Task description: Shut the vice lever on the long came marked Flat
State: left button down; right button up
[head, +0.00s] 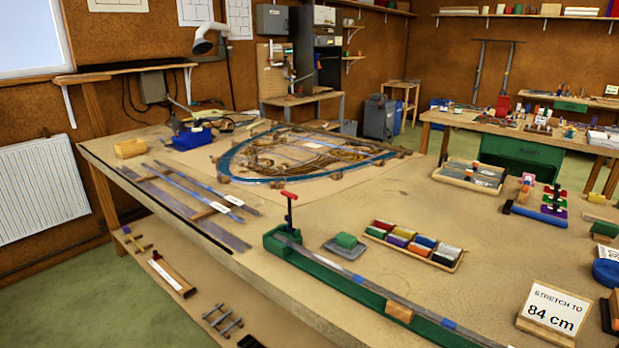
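A green vice (282,240) stands at the near middle of the bench, at the end of a long green rail (330,284). Its lever (288,212), with a red handle, stands upright above the vice body. A long grey came (325,262) lies along the rail, its far end at the vice jaws, with blue marks on it. I cannot tell whether the jaws grip it. Other long strips (180,195) lie on the left of the bench with small white labels too small to read. Neither of my grippers is in view.
A wooden block (399,306) sits by the rail. A sign (553,309) reads "STRETCH TO 84 cm". A tray of coloured blocks (414,244) and a green block on a grey pad (345,243) are right of the vice.

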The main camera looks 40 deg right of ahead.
aim_at(288, 218)
jog(key=i+z, duration=0.2)
jog(key=z, duration=0.3)
jog(key=i+z, duration=0.25)
jog(key=z, duration=0.2)
jog(key=i+z, duration=0.25)
jog(key=z, duration=0.25)
jog(key=i+j+z, duration=0.15)
jog(key=z, duration=0.35)
jog(key=j, duration=0.1)
